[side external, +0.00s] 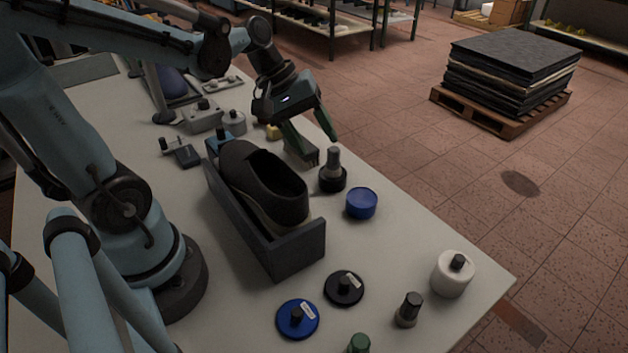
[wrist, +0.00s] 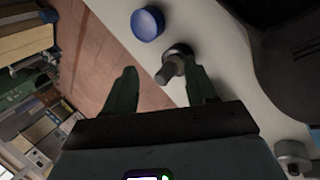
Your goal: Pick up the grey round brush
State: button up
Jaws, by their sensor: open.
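The grey round brush (side external: 333,162) appears to be the upright piece with a grey handle and a dark round base, standing on the table right of the shoe. My gripper (side external: 322,149) is open and empty, with its green fingers pointing down just above and behind it. In the wrist view, the brush (wrist: 169,70) shows beyond my gripper (wrist: 160,64), close to the right finger, which covers part of it. I cannot tell whether they touch.
A black shoe (side external: 265,185) sits in a dark grey tray (side external: 300,248) left of the brush. A blue round tin (side external: 361,203) stands close in front; it also shows in the wrist view (wrist: 147,24). Blue (side external: 297,320) and black (side external: 344,289) discs lie nearer. A white jar (side external: 453,274) stands near the table's right edge.

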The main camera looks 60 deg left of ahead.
aim_at(334, 155)
jog(key=w+a+f+n+t+h, duration=0.1)
jog(key=w+a+f+n+h, duration=0.15)
jog(key=a+n+h, duration=0.8)
jog(key=shift+n+y, duration=0.65)
jog(key=shift+y, duration=0.2)
jog(key=x, duration=0.4)
jog(key=f+x, duration=0.1)
jog(key=x, duration=0.1)
jog(key=shift+s+a, duration=0.15)
jog(key=shift+s, duration=0.1)
jog(key=shift+x, duration=2.7)
jog(key=shift+r, duration=0.1)
jog(key=shift+c, duration=0.3)
jog(key=c, duration=1)
